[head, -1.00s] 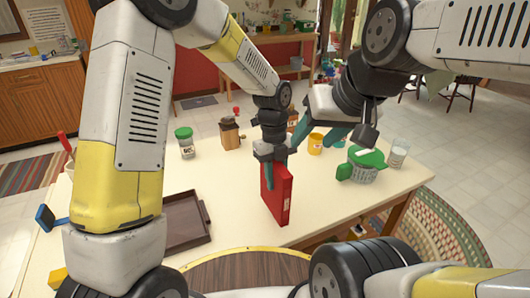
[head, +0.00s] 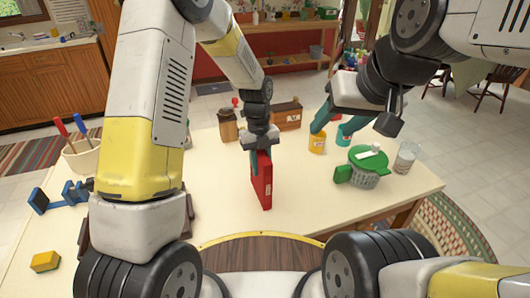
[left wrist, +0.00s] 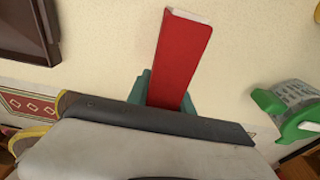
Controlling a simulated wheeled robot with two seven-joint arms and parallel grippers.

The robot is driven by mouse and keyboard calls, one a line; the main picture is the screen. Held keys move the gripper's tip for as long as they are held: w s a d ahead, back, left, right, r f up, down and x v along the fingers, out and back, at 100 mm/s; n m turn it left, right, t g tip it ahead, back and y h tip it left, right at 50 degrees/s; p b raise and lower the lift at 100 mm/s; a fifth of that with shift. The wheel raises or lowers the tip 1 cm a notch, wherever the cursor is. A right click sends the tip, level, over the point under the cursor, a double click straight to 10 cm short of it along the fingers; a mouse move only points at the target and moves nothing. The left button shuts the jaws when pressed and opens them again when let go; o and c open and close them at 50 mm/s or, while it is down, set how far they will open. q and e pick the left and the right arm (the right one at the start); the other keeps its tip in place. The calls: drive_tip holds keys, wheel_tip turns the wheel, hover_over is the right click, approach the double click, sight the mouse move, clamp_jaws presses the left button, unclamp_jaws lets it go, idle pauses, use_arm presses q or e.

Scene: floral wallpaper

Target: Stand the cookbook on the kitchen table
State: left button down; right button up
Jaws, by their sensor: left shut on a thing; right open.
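The red cookbook (head: 264,182) is upright, edge toward me, over the near middle of the cream kitchen table (head: 312,205). My left gripper (head: 262,155) is shut on its upper part from above. In the left wrist view the cookbook (left wrist: 182,55) sits between the teal fingers (left wrist: 167,98). Its lower edge is at or very near the tabletop; I cannot tell whether it touches. My right gripper (head: 342,118) is open and empty, above the table's right part, close to a yellow can (head: 317,144) and a teal can (head: 346,134).
A green-lidded basket (head: 366,172) and a glass (head: 405,158) stand at the right. A grinder (head: 228,127) and a wooden box (head: 287,117) stand behind. A tool crock (head: 82,157), blue tool (head: 52,198) and yellow block (head: 45,261) are left. The table around the cookbook looks clear.

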use_arm(q)
drive_tip(key=c, duration=1.1)
unclamp_jaws()
drive_tip(key=shift+f, duration=0.1)
drive_tip(key=r, duration=0.4)
drive_tip(key=w+r, duration=0.1)
drive_tip(key=r, duration=0.6)
drive_tip(key=shift+w+a+r, duration=0.2)
drive_tip(key=shift+w+r, duration=0.1)
drive_tip(key=shift+r, duration=0.05)
drive_tip(key=s+a+r+n+t, duration=0.2)
drive_tip(key=s+a+r+n, duration=0.25)
drive_tip(key=r+n, duration=0.3)
drive_tip(key=s+a+r+n+t, duration=0.2)
drive_tip(key=s+n, duration=0.3)
drive_tip(key=n, duration=0.3)
drive_tip(key=s+a+r+n+t+h, duration=0.1)
drive_tip(key=s+a+r+n+t, duration=0.1)
drive_tip(key=n, duration=0.6)
drive_tip(key=s+a+r+n+t, duration=0.2)
drive_tip(key=s+a+n, duration=0.3)
drive_tip(key=s+n, duration=0.3)
drive_tip(key=shift+s+a+r+h, duration=0.15)
drive_tip(key=shift+s+r, duration=0.1)
drive_tip(key=shift+r, duration=0.2)
drive_tip(key=shift+s+a+r+h, duration=0.1)
drive_tip(key=shift+s+r+h, duration=0.1)
drive_tip(key=shift+r, duration=0.2)
